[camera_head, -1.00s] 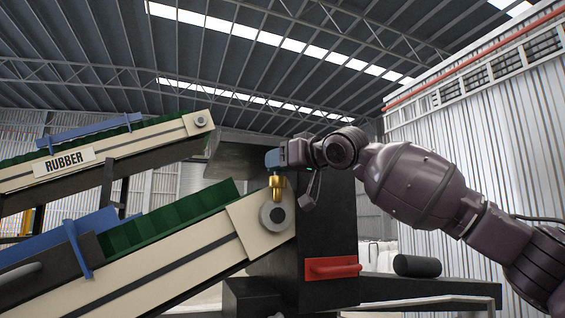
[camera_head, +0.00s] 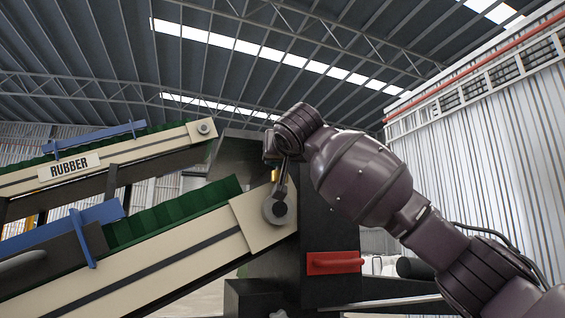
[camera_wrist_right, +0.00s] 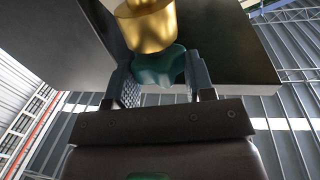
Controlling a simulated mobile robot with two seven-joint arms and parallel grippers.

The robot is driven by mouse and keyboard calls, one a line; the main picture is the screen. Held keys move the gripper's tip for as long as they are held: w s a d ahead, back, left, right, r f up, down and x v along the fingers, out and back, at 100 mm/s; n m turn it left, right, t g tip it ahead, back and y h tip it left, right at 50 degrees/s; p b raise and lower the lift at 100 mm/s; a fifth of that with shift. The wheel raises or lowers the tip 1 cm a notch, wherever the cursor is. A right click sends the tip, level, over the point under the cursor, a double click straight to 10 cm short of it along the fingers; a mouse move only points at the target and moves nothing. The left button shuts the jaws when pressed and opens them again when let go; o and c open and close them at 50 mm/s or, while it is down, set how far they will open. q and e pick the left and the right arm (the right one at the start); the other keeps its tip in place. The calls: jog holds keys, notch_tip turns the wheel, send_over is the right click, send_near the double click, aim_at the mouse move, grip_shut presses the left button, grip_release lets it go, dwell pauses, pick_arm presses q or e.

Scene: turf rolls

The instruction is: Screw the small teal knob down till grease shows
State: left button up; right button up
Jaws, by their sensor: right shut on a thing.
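The small teal knob (camera_wrist_right: 158,68) sits between the two fingers of my right gripper (camera_wrist_right: 160,76) in the right wrist view. The fingers are shut on its sides. A brass cup (camera_wrist_right: 147,25) adjoins the knob at the top of that view. In the head view, a little of the brass cup (camera_head: 275,174) shows above the conveyor's end roller, and my right wrist hides the knob there. My left gripper is in neither view.
A cream conveyor (camera_head: 170,260) with a green belt rises from the left to a grey roller (camera_head: 275,208). A dark post (camera_head: 325,225) with a red handle (camera_head: 334,263) stands right of it. A second conveyor labelled RUBBER (camera_head: 69,168) lies behind at upper left.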

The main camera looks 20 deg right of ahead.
jog(key=m+h, duration=0.2)
jog(key=h, duration=0.1)
jog(key=m+g+h, duration=0.1)
jog(key=shift+w+a+h, duration=0.1)
jog(key=shift+a+h, duration=0.15)
jog(key=shift+h, duration=0.05)
jog(key=shift+m+h, duration=0.3)
jog(key=shift+h, duration=0.1)
jog(key=shift+g+h, duration=0.3)
jog(key=shift+g, duration=0.1)
jog(key=o, duration=0.9)
